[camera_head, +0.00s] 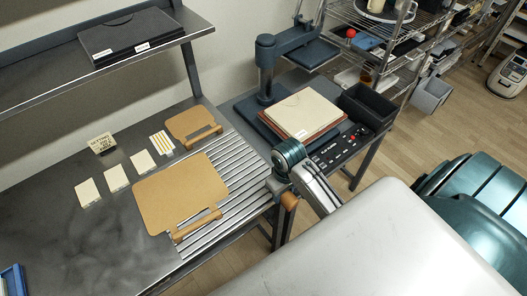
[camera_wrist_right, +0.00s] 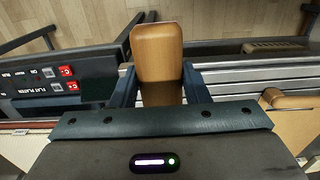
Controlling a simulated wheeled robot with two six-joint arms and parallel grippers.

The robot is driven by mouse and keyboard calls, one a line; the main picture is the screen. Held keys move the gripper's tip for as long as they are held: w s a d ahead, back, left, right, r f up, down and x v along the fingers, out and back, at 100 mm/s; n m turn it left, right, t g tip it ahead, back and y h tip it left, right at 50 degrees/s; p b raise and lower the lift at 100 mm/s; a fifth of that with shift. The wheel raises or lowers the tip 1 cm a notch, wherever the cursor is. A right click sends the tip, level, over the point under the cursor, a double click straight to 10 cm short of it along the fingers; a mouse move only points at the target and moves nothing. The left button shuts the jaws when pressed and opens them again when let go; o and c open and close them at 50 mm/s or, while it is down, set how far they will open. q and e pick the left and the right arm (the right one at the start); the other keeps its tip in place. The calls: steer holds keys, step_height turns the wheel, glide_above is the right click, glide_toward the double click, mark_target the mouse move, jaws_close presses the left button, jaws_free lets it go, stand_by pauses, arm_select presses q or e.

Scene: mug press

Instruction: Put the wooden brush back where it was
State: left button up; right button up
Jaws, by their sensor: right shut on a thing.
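The wooden brush (camera_head: 289,201) is an orange-brown wooden block; in the head view only part of it shows beside my right gripper (camera_head: 281,190), at the right edge of the slatted part of the metal table (camera_head: 90,250). In the right wrist view the brush (camera_wrist_right: 158,52) stands out between the two dark fingers of my right gripper (camera_wrist_right: 161,88), which is shut on it. Its lower part is hidden by the gripper body, and I see no bristles. My left gripper is in neither view.
A tan board with a wooden handle (camera_head: 180,190) and a smaller one (camera_head: 192,122) lie left of the gripper. Several pale cards (camera_head: 116,178) lie farther left. The flat press (camera_head: 267,60), its control panel (camera_head: 340,148) and a black bin (camera_head: 368,103) are behind.

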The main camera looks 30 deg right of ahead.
steer(key=p, duration=0.3)
glide_above(266, 174)
steer(key=s+a, duration=0.1)
steer(key=s, duration=0.1)
steer(key=shift+a+f, duration=0.1)
steer(key=shift+f, duration=0.35)
steer(key=shift+w+f, duration=0.15)
steer(key=shift+f, duration=0.1)
step_height(266, 174, down, 2)
steer(key=shift+f+p, duration=0.2)
steer(key=shift+p, duration=0.6)
steer(key=shift+f, duration=0.4)
steer(key=shift+f, duration=0.1)
steer(key=o, duration=0.9)
steer(key=shift+o, duration=0.2)
